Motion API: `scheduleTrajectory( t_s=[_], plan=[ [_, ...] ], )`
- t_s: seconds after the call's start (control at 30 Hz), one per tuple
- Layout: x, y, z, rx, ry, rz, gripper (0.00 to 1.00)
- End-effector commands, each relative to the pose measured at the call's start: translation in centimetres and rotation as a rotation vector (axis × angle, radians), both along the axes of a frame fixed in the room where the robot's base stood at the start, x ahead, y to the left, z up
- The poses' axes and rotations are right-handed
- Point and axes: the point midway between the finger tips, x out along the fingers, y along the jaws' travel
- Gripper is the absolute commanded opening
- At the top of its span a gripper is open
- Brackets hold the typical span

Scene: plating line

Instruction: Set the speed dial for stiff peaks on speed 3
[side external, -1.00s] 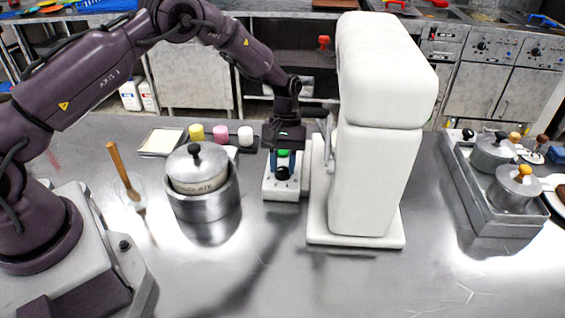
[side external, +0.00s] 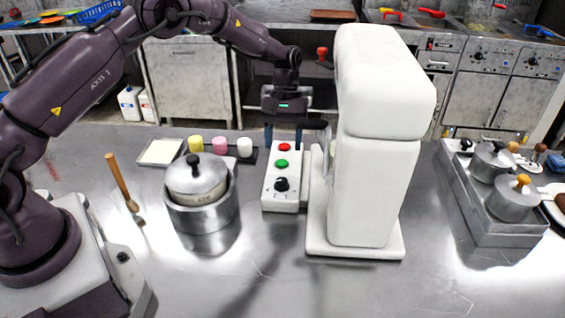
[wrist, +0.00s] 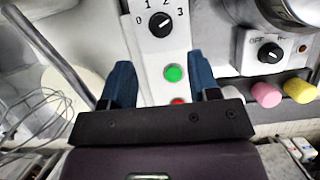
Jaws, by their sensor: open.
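The speed dial (side external: 281,184) is a black knob on a white control box (side external: 270,203), below a red button (side external: 284,147) and a green button (side external: 282,163). In the wrist view the dial (wrist: 160,24) sits among the marks 0, 1, 2 and 3. Its white pointer seems to aim up and right, toward the 2–3 side; I cannot tell the exact mark. My gripper (side external: 283,136) is open and empty, above the far end of the box. In the wrist view its blue fingers (wrist: 161,82) are apart, with the green button between them and the dial beyond.
The white mixer (side external: 368,180) stands right beside the box. A lidded pot (side external: 196,184) in a metal holder stands to the left. A tray of pots (side external: 478,220) is far right. The front counter is clear.

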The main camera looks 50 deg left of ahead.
Motion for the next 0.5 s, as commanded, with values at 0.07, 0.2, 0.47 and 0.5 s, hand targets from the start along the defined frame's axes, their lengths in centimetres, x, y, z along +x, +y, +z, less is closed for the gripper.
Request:
scheduleTrajectory(
  t_s=[0.07, 0.2, 0.47, 0.5],
  plan=[
    [0.5, 0.5, 1.5, 0.0, -0.004, 0.0, 0.56],
    [1.1, 1.0, 3.4, 0.0, -0.003, 0.0, 0.56],
    [1.4, 1.3, 4.6, -0.001, 0.001, 0.0, 0.56],
    [1.3, 1.3, 4.6, 0.0, 0.001, 0.0, 0.56]
  ],
)
